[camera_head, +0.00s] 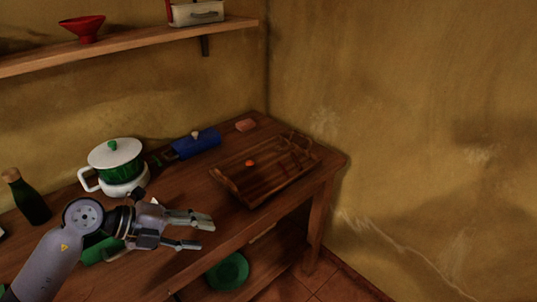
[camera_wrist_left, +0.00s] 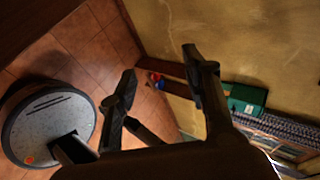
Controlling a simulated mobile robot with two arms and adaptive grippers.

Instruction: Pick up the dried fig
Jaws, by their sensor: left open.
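A small orange-red item (camera_head: 249,163) lies on the wooden tray (camera_head: 228,183) on the wooden counter. It is the only small piece on the tray; I cannot tell surely whether it is the dried fig. My left gripper (camera_head: 200,232) is open and empty, over the front part of the counter, left of and nearer than the tray. Its fingers point right, apart from the tray. In the left wrist view the two spread fingers of my left gripper (camera_wrist_left: 158,68) have nothing between them, and the tray does not show. My right gripper is not in view.
A white and green pot (camera_head: 116,165), a dark bottle (camera_head: 30,200), a blue object (camera_head: 197,143) and a pinkish block (camera_head: 245,125) stand on the counter (camera_head: 285,197). A shelf (camera_head: 130,47) hangs above. A green dish (camera_head: 228,271) is below. Walls close the corner.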

